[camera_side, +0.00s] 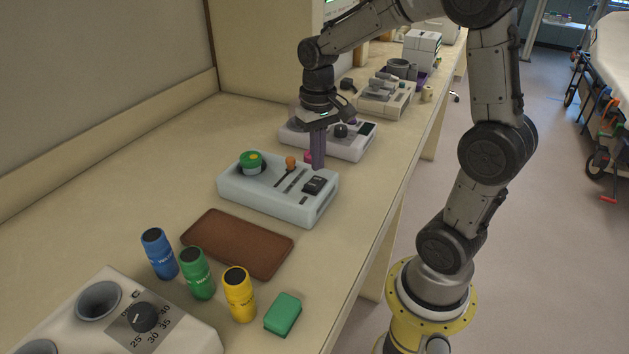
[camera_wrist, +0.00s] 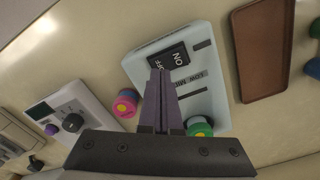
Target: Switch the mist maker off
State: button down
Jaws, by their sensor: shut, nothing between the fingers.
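Which side is pressed I cannot tell. My gripper (camera_side: 318,167) is shut and empty, pointing down just behind the rocker. The fingers hide part of the box.
A pink bottle (camera_wrist: 125,103) stands close beside the box. Another white device (camera_side: 345,147) is behind. In front are a brown tray (camera_side: 237,243), blue (camera_side: 159,254), green (camera_side: 197,273) and yellow (camera_side: 239,294) bottles, a green block (camera_side: 283,314) and a dial unit (camera_side: 190,335).

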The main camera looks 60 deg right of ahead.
aim_at(317, 179)
notch_tip(317, 179, up, 5)
jog(key=shift+f, duration=0.2)
dwell(0.4)
jog(key=shift+a, duration=0.1)
jog(key=s+a+r+n+t, duration=0.2)
jog(key=s+a+r+t, duration=0.1)
jog(key=s+a+r, duration=0.25)
jog(key=s+a+f+n+t, duration=0.2)
jog(key=s+a+f+n, duration=0.1)
jog(key=s, duration=0.4)
jog(key=shift+s+a+f+n+t, duration=0.2)
jog(key=shift+a+f+n+t, duration=0.25)
jog(key=shift+a, duration=0.45)
